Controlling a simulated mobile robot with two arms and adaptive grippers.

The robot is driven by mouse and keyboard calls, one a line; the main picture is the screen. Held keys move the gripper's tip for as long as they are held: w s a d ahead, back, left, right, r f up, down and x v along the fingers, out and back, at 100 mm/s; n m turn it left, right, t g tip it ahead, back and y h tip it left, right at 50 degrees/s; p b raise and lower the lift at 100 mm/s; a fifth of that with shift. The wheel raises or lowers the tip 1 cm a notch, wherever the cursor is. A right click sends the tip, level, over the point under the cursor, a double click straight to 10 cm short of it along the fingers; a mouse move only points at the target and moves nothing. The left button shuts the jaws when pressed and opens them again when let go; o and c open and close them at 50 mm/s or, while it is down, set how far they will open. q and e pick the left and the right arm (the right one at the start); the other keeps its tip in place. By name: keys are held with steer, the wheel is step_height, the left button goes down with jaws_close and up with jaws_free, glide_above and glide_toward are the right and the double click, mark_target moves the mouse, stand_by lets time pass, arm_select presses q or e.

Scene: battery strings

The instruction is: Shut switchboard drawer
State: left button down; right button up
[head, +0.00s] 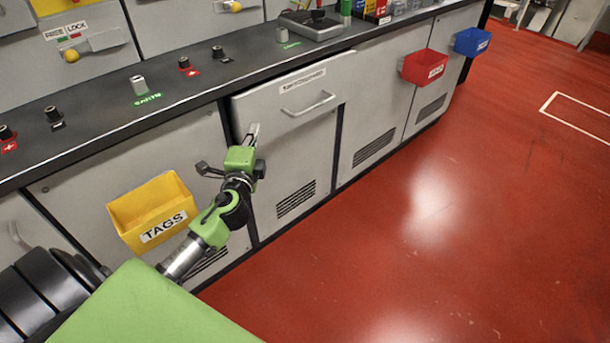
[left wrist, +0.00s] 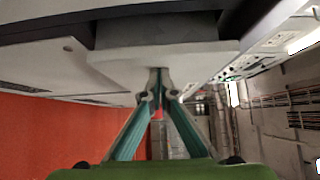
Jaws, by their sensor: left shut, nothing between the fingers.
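The switchboard drawer (head: 285,112) is a grey front with a label and a bar handle (head: 308,103), under the dark counter. Its front stands out a little from the cabinet, so it looks slightly open. My left gripper (head: 252,133) is shut and empty, at the lower left part of the drawer front. In the left wrist view the closed fingertips (left wrist: 157,73) meet the edge of a pale panel (left wrist: 165,58), seemingly the drawer front. I cannot tell whether they press on it. My right gripper is not in view.
A yellow TAGS bin (head: 150,205) hangs on the cabinet beside my left arm. A red bin (head: 424,67) and a blue bin (head: 472,42) hang farther right. The counter (head: 110,107) carries posts and switches. The red floor (head: 440,220) is clear.

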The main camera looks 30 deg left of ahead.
mark_target(243, 128)
arm_select(q)
steer(key=a, duration=0.1)
steer(key=w+a, duration=0.1)
steer(key=a, duration=0.1)
steer(key=shift+w+a, duration=0.1)
steer(key=shift+a, duration=0.05)
steer(key=shift+a+r, duration=0.1)
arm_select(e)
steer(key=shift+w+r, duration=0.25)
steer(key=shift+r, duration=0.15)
arm_select(q)
steer(key=shift+a+r, duration=0.1)
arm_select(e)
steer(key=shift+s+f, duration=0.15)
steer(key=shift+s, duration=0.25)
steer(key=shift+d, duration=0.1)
